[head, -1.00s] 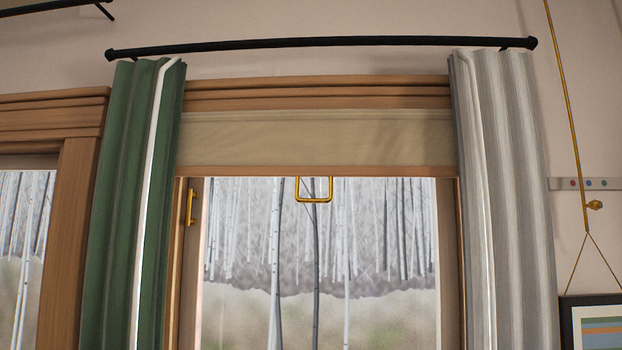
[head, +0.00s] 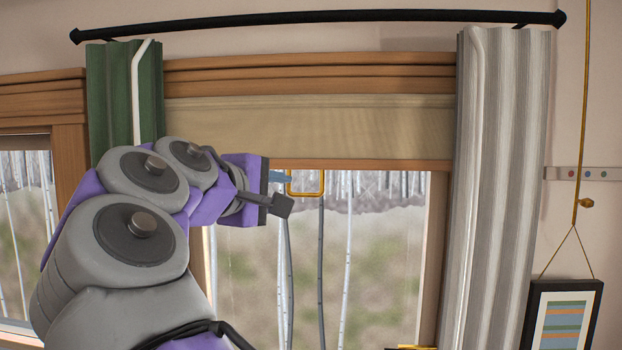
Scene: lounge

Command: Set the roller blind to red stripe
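The roller blind (head: 310,125) is a beige cloth across the top of the window, with a wooden bar (head: 370,165) along its lower edge. A gold U-shaped pull handle (head: 321,184) hangs from the bar. My gripper (head: 282,191) is just left of the handle, its two fingers apart: a bluish one above and a dark grey one below. It looks open, with nothing between the fingers. I cannot tell whether a finger touches the handle. My arm hides the left window frame and part of the left curtain. I see no red stripe on the blind or the visible frame.
A green curtain (head: 109,95) hangs left and a grey striped curtain (head: 497,170) right, under a black rod (head: 320,17).

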